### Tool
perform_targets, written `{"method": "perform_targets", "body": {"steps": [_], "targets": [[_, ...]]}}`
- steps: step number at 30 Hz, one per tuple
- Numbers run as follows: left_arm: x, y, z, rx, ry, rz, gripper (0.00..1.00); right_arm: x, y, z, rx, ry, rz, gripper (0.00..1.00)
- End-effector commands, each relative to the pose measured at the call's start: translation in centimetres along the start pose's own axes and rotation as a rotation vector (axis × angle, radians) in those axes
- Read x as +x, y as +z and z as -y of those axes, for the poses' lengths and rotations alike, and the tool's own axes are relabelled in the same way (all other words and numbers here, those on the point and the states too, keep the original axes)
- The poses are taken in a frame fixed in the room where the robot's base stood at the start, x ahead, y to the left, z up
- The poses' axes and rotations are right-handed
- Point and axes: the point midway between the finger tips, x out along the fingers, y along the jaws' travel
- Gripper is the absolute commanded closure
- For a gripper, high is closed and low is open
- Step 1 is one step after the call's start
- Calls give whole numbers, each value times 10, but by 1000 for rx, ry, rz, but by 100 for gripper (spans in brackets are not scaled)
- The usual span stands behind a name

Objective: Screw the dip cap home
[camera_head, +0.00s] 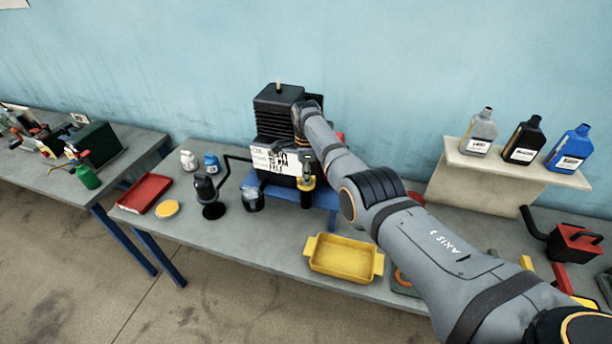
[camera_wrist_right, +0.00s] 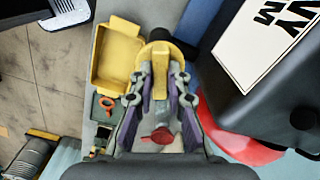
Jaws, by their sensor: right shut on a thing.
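The black engine unit (camera_head: 278,105) with a white label stands on a blue stand near the wall. My right gripper (camera_head: 305,172) is at the front right corner of the engine. A yellow piece, which appears to be the dip cap (camera_head: 307,184), shows just under the fingers. In the right wrist view my right gripper (camera_wrist_right: 160,75) is shut on the narrow yellow tab of the dip cap (camera_wrist_right: 159,82). A round yellow part shows beyond the fingertips. Whether the cap sits flush cannot be told. My left gripper is out of view.
A yellow tray (camera_head: 343,258) lies at the table's front edge. A clear cup with dark contents (camera_head: 252,199), a black stand (camera_head: 212,210) and a red tray (camera_head: 146,193) are to the left. Several bottles stand on a raised shelf (camera_head: 500,168) at right.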

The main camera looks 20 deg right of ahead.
Motion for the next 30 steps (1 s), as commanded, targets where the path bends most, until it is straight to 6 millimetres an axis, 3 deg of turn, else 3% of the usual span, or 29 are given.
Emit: {"method": "perform_targets", "body": {"steps": [3,4,9,20,30], "targets": [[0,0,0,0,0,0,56,-1,0,0,-2,-2,0,100],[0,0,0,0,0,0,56,-1,0,0,-2,-2,0,82],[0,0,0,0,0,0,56,0,0,0,-3,-1,0,59],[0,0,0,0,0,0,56,-4,0,0,-4,-1,0,58],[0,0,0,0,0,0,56,-45,0,1,-5,-3,1,58]]}}
